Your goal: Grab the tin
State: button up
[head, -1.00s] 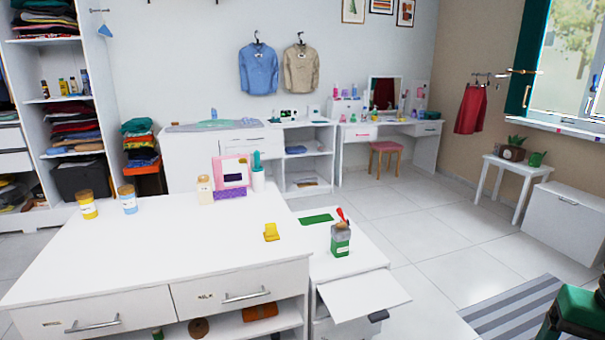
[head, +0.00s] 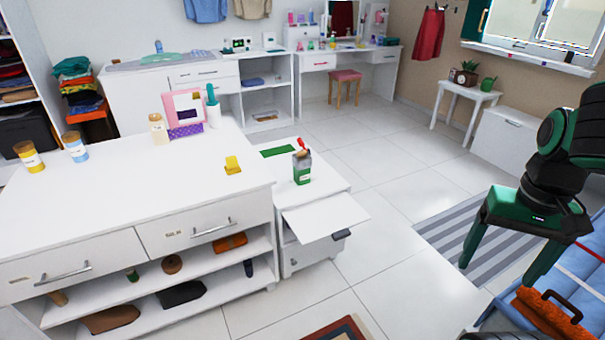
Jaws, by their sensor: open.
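Several things here could be the tin, and I cannot tell which is meant. A green and grey container (head: 302,170) with a red item at its top stands upright on the small side cabinet. A yellow canister (head: 29,157) and a blue canister (head: 75,147) stand at the left end of the white dresser top. A round brown item (head: 172,264) and a small green item (head: 132,275) are on the dresser's open upper shelf. My gripper (head: 496,275) is at the right, fingers spread and empty, well apart from all of these.
The white dresser (head: 100,185) fills the left. The side cabinet's white flap (head: 325,215) sticks out into the room. A blue padded surface with an orange item (head: 545,318) lies below my gripper. The tiled floor between cabinet and striped rug (head: 455,235) is clear.

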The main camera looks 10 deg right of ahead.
aim_at(301, 178)
jog(key=u, duration=0.35)
jog(key=i, duration=1.25)
jog(key=z, duration=0.35)
